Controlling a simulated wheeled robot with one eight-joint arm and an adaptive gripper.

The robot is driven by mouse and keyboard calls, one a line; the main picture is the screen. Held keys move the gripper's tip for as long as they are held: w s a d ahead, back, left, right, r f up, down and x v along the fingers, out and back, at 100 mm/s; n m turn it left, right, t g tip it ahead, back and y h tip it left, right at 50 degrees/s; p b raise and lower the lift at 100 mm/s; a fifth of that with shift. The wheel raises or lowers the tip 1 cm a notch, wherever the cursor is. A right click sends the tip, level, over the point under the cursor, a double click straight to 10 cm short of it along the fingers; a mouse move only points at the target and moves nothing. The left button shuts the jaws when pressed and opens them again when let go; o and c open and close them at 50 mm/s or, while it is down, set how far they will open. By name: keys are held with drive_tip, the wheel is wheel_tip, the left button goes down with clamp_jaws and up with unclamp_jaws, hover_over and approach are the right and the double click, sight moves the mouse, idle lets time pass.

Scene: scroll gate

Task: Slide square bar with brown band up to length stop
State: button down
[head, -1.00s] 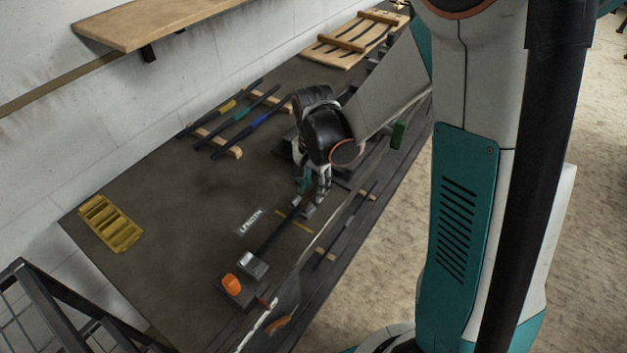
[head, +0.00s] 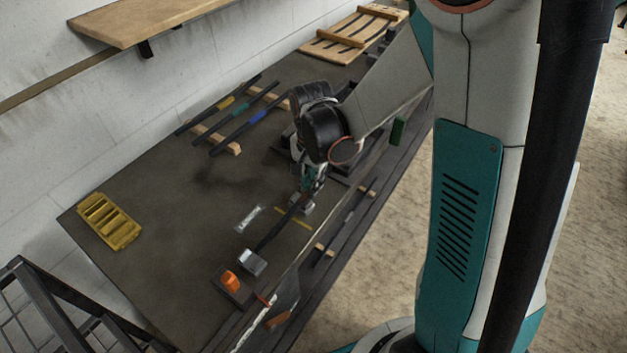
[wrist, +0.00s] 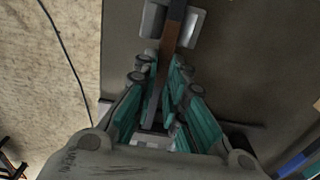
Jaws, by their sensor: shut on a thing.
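The dark bar with the brown band (wrist: 172,45) runs up the middle of the wrist view, from between my fingers through a grey slotted guide block (wrist: 151,20). My gripper (wrist: 160,75) is shut on this bar. In the head view my gripper (head: 309,188) is low over the bench beside the guide block. I cannot tell whether the bar's end touches that block.
An orange knob (head: 230,279) sits on a dark base beside the grey block. Bars with yellow, green and blue bands lie on a wooden rack (head: 225,143). A yellow tray (head: 108,221) is at left. Another dark bar (head: 343,222) lies along the front edge.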

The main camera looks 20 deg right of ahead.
drive_tip(key=shift+s+a, duration=0.5)
drive_tip(key=shift+a, duration=0.15)
drive_tip(key=c, duration=1.6)
unclamp_jaws()
drive_tip(key=shift+o, duration=0.2)
wheel_tip(320, 180, up, 12)
drive_tip(key=shift+w+d, duration=0.15)
